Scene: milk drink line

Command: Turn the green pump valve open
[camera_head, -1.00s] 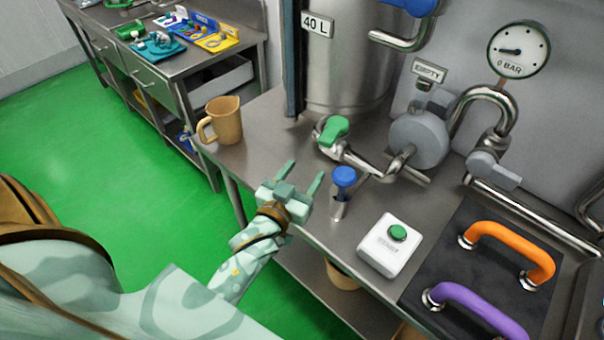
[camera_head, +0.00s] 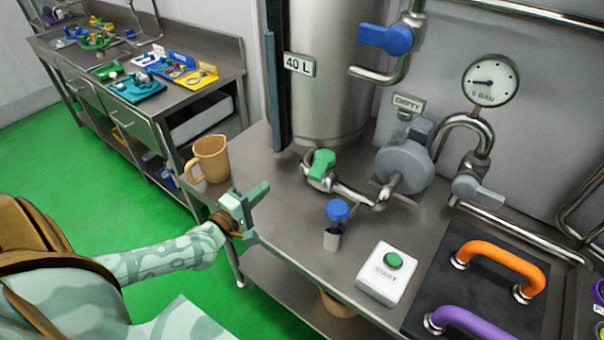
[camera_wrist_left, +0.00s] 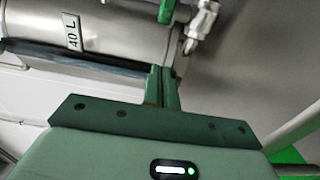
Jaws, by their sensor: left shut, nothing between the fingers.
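The green pump valve (camera_head: 322,165) is a green handle on a steel pipe at the foot of the 40 L tank (camera_head: 330,75). It also shows at the top of the left wrist view (camera_wrist_left: 167,10), just beyond my fingers. My left gripper (camera_head: 262,206) is shut and empty. It is over the front edge of the steel counter, left of and nearer than the valve, and apart from it. The left wrist view shows the closed fingers (camera_wrist_left: 163,88) pointing toward the tank and valve. My right gripper is not in view.
A tan jug (camera_head: 211,158) stands on the counter's left end. A blue-topped fitting (camera_head: 337,212), a white box with a green button (camera_head: 388,275), and orange (camera_head: 505,262) and purple (camera_head: 475,325) handles are to the right. A grey pump (camera_head: 405,165), gauge (camera_head: 490,80) and blue valve (camera_head: 386,38) sit behind.

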